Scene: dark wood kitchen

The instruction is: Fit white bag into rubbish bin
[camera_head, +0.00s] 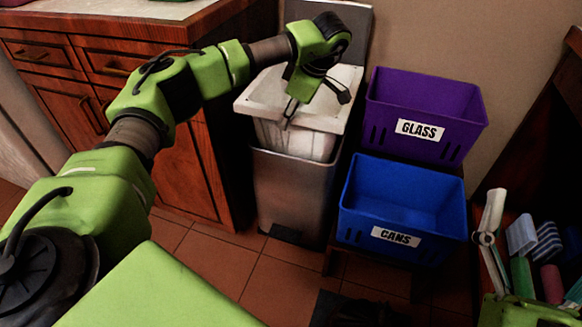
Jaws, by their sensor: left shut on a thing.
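The rubbish bin (290,190) is a grey metal box with its dark lid (352,25) raised behind it, beside the wooden cabinet. The white bag (322,118) is a squared white shape with a wide rim, at the top of the bin. Its lower part sits at the bin's opening, and its rim stands above the bin's upper edge. My left gripper (289,114) reaches down from above and is shut on the white bag near its front side. My right gripper is not in view.
A purple GLASS crate (466,128) and a blue CANS crate (358,219) stand close to the bin's right. A wooden cabinet (170,175) stands close on its left. Several cleaning items, including a striped cloth (548,240), lie at lower right.

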